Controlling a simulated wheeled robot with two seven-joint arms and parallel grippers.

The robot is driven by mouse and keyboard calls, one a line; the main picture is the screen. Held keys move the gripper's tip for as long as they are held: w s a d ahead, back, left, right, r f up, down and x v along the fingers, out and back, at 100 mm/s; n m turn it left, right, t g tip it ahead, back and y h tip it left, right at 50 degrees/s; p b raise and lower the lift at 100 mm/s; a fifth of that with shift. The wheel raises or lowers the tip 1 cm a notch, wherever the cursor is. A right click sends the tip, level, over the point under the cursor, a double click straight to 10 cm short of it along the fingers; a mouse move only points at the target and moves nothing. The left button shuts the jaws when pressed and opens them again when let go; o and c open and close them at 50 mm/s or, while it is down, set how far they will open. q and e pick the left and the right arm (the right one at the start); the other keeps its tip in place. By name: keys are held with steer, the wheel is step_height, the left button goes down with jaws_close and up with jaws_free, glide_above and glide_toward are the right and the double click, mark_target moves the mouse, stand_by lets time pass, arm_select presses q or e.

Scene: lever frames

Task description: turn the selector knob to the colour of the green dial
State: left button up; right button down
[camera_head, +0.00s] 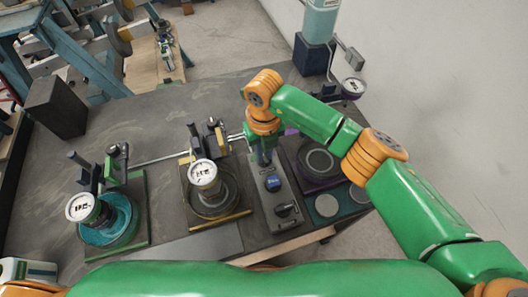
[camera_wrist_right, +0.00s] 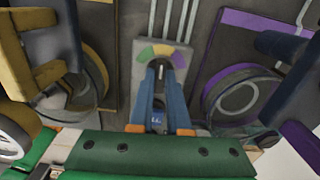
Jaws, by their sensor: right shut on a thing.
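The green dial (camera_head: 80,207) has a round white face and stands over a teal ring on a green-edged plate at the left of the table. The selector panel (camera_head: 268,206) is a grey plate between the middle and right stations. My left gripper is out of view.
A dial on a yellow-edged plate (camera_head: 203,174) stands left of the panel; a purple-edged station (camera_head: 320,165) stands right. A blue button (camera_head: 273,184) and black lever (camera_head: 286,211) are on the panel's near part. A dark box (camera_head: 57,107) stands at far left.

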steer(key=n+b, duration=0.1)
steer(key=b, duration=0.1)
steer(key=n+b, duration=0.1)
steer(key=n, duration=0.1)
steer(key=n+b, duration=0.1)
steer(key=b, duration=0.1)
steer(key=shift+f+n+b, duration=0.25)
steer(key=shift+n+b, duration=0.1)
steer(key=shift+n, duration=0.05)
steer(key=shift+r+n+b, duration=0.1)
steer(key=shift+n+b, duration=0.85)
steer(key=shift+n, duration=0.15)
steer(key=shift+r+n+b, duration=0.2)
steer(key=shift+n+b, duration=0.45)
steer(key=shift+n, duration=0.35)
steer(key=c, duration=0.9)
jaws_free()
step_height(320, 180, up, 7)
steer(key=shift+s+r+b, duration=0.1)
steer(key=shift+b, duration=0.55)
